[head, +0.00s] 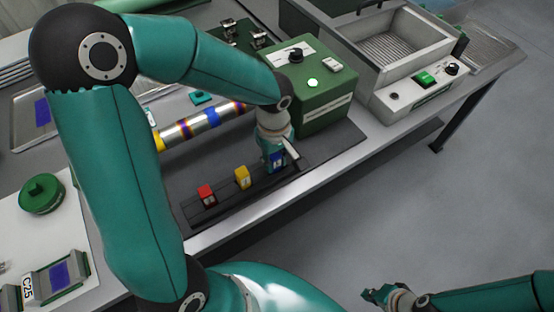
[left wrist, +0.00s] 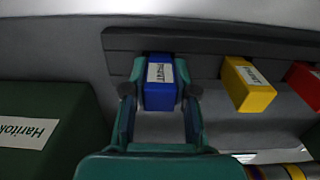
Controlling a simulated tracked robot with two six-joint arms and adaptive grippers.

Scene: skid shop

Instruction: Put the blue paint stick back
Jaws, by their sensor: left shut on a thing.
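The blue paint stick (head: 277,158) is a blue block with a white label; it also shows in the left wrist view (left wrist: 160,92). My left gripper (left wrist: 160,100) is shut on it, one finger on each side. In the head view my left gripper (head: 276,155) is at the right part of the dark rack (head: 224,205). The blue stick is in line with the yellow stick (head: 242,177) and red stick (head: 206,195) standing there. I cannot tell whether its lower end is seated. My right gripper (head: 376,295) is low, away from the bench; its jaws are unclear.
A green box (head: 322,113) with a lit button stands close behind the left gripper. A metal pipe with coloured bands (head: 200,126) lies behind the rack. A grey basin unit (head: 400,50) is at the back right. The floor to the right is clear.

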